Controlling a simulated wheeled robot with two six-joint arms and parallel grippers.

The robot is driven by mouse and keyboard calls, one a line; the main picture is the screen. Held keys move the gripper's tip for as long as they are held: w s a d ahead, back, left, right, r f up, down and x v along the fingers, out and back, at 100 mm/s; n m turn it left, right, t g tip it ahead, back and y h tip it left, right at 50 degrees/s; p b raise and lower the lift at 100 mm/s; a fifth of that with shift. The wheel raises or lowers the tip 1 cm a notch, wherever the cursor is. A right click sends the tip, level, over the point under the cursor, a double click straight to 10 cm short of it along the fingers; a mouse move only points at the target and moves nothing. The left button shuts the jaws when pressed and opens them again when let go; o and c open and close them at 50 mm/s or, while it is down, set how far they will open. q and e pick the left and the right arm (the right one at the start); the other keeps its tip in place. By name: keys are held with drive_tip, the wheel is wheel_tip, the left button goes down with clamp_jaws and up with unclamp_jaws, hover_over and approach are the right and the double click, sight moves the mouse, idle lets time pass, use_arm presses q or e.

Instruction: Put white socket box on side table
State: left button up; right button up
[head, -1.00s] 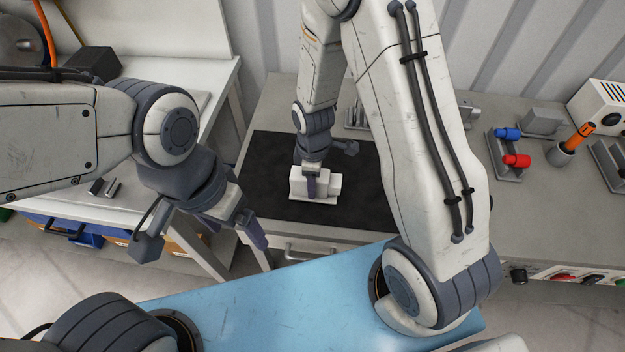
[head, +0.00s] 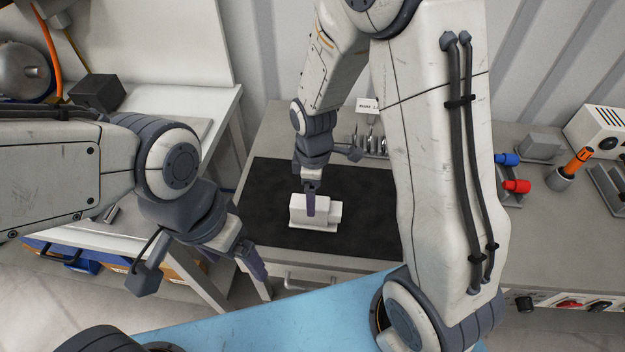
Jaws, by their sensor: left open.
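The white socket box (head: 322,212) sits on a black mat (head: 275,205) on the grey workbench. My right gripper (head: 311,205) points down at the box, with a finger in front of its near face. The far finger is hidden, so I cannot tell whether it is closed on the box. My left gripper (head: 258,270) is open and empty, left of the bench's front edge. A white-topped side table (head: 160,100) stands at the left; my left arm covers part of it.
A dark block (head: 96,93) and a round metal machine (head: 25,68) stand on the left table. Red and blue handled parts (head: 516,186), an orange-handled tool in a cup (head: 563,178) and a white case (head: 600,125) are on the right of the bench. A metal rack (head: 370,143) stands behind the mat.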

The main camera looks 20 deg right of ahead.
wheel_tip(320, 180, up, 5)
drive_tip(key=shift+r, duration=0.1)
drive_tip(key=s+a+r+m, duration=0.3)
drive_tip(key=s+r, duration=0.1)
drive_tip(key=s, duration=0.5)
drive_tip(key=s+a+r+m+y, duration=0.1)
drive_tip(key=s+a+r+m, duration=0.2)
drive_tip(key=s, duration=0.6)
drive_tip(key=shift+a+r, duration=0.65)
drive_tip(key=shift+a, duration=0.05)
